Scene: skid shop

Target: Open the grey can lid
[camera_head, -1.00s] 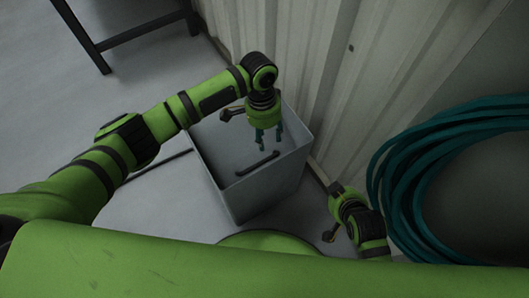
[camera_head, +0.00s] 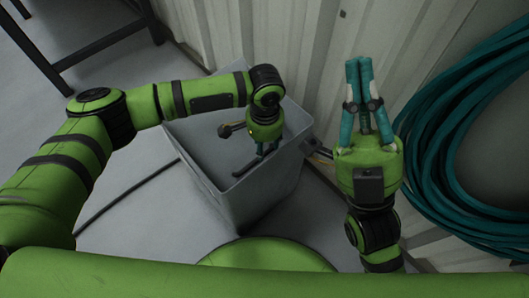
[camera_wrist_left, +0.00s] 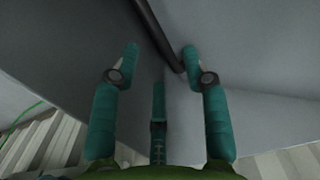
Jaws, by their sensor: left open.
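The grey can (camera_head: 238,200) stands on the floor by the corrugated wall. Its grey lid (camera_head: 205,150) looks closed and carries a dark bar handle (camera_head: 246,171). My left gripper (camera_head: 267,152) is open, pointing down at the lid, with its fingertips close to the handle. In the left wrist view the handle (camera_wrist_left: 160,38) lies between the spread teal fingertips, nearer the right one; I cannot tell whether they touch. My right gripper (camera_head: 360,66) is raised right of the can, fingers pointing up with the tips together and nothing between them.
A coil of teal hose (camera_head: 425,150) hangs at the right. The corrugated wall (camera_head: 300,50) runs close behind the can. A dark-framed table or bench (camera_head: 95,45) stands at the upper left. The floor (camera_head: 110,170) left of the can is mostly clear.

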